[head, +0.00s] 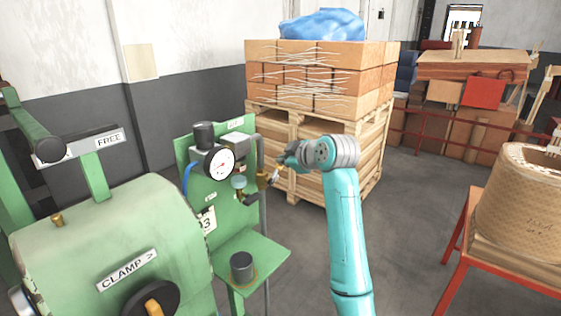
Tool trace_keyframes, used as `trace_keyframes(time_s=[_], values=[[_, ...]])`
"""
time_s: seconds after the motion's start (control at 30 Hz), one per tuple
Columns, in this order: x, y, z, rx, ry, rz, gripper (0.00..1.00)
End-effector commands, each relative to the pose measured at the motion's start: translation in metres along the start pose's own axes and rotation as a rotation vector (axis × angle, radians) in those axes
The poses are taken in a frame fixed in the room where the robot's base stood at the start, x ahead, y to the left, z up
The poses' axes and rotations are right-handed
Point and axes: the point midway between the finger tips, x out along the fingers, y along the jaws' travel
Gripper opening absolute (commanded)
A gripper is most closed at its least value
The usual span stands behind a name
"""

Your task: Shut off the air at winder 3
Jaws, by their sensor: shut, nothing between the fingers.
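A green panel (240,216) on the winder stand carries a round white pressure gauge (219,163), a dark regulator knob (204,132) and a brass air fitting (262,180) by the grey vertical pipe. A plate with a 3 (206,221) sits low on the panel. A small valve part with a yellowish piece (275,178) lies just below my gripper (281,162). My gripper is shut and empty, to the right of the gauge, close to the brass fitting. Whether it touches the valve part, and how the valve is turned, I cannot tell.
A green machine drum (110,240) marked CLAMP and a lever marked FREE fill the left. A dark cylinder stands on a green shelf (268,256). A pallet of boxes (320,80) stands behind. A wrapped coil (520,205) on a red stand is at right. Floor between is clear.

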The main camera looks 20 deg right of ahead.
Motion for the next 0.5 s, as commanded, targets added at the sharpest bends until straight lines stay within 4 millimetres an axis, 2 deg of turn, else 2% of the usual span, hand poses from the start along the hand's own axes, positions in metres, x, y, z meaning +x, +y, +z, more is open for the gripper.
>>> trace_keyframes(time_s=[0.5], values=[[0.017,0.009,0.026,0.371,-0.002,-0.249,0.00]])
